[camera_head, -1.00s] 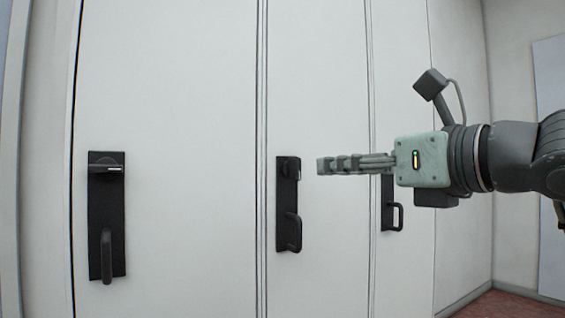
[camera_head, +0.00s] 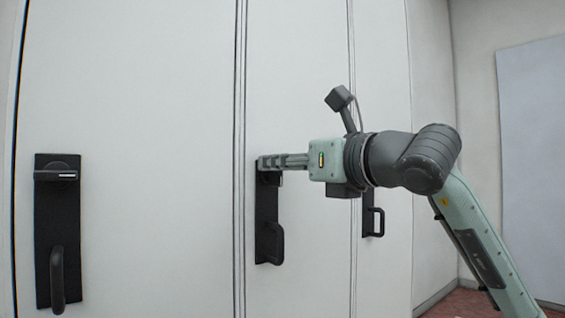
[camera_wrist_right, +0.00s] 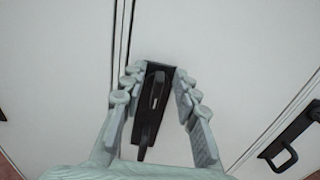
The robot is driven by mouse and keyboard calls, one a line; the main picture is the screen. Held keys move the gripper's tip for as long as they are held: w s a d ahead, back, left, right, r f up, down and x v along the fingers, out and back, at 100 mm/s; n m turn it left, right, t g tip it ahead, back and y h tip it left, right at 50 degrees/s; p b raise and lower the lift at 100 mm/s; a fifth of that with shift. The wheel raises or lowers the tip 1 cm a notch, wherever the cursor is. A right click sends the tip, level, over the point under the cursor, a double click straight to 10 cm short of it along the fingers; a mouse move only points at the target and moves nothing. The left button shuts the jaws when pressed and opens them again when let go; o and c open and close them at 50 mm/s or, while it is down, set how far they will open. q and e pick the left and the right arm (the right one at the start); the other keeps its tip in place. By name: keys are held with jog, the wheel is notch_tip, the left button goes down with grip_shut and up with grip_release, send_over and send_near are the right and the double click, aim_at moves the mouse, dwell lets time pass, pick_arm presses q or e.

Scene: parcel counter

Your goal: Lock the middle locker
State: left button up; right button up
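The middle locker (camera_head: 300,90) is a white door with a black lock plate (camera_head: 267,215). The plate has a small turn knob at its top and a pull handle (camera_head: 275,243) below. My right gripper (camera_head: 268,162) is level with the plate's top and hides most of the knob in the head view. In the right wrist view its fingers (camera_wrist_right: 158,76) are spread, one on each side of the knob (camera_wrist_right: 158,88), which lies between them with gaps visible. The lower handle (camera_wrist_right: 143,145) shows nearer the palm. The door looks closed. My left gripper is not in view.
The left locker has a similar black plate (camera_head: 42,220) with knob and handle. The right locker's handle (camera_head: 374,222) shows behind and below my right wrist, and its plate shows in the wrist view (camera_wrist_right: 298,132). A pale panel (camera_head: 530,150) is on the right wall.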

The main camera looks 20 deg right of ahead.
jog(key=shift+c, duration=0.6)
grip_shut()
